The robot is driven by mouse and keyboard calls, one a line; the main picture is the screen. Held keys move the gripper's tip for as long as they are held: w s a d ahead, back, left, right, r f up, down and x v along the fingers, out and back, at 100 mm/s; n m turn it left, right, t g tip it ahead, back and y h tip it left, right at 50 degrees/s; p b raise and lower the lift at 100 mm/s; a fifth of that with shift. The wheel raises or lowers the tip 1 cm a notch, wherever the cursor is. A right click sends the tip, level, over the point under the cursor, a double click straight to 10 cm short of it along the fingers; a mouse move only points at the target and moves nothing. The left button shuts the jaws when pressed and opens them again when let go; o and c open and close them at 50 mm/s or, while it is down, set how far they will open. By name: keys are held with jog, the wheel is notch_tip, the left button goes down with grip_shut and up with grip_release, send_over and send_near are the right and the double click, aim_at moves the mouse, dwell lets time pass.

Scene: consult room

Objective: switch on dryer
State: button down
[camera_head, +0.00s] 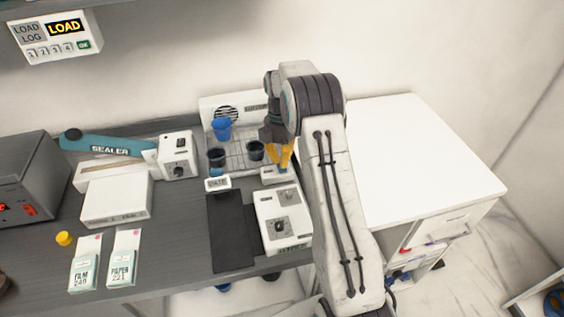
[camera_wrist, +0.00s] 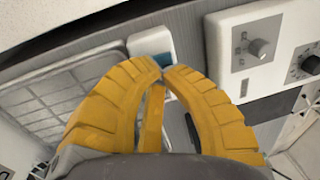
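The dryer appears to be the white unit (camera_head: 235,102) with a round fan grille at the back of the bench; its label is too small to read. A wire rack (camera_head: 238,160) in front of it carries a blue cup (camera_head: 221,129) and two dark cups (camera_head: 217,158). A small white switch box (camera_head: 274,175) with a blue part is at the rack's front right; it also shows in the wrist view (camera_wrist: 145,43). My gripper (camera_head: 280,160) has yellow fingers, tips together and empty, right at this box (camera_wrist: 160,72). Contact cannot be told.
A white box with knobs (camera_head: 270,203) and a dark pad (camera_head: 231,225) lie in front. A teal sealer (camera_head: 105,143), white boxes (camera_head: 116,200) and two packets (camera_head: 122,255) are at the left. A white cabinet top (camera_head: 425,155) at the right is clear.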

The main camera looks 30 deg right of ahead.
jog(key=shift+s+f, duration=0.1)
jog(key=shift+f, duration=0.55)
jog(key=shift+f, duration=0.1)
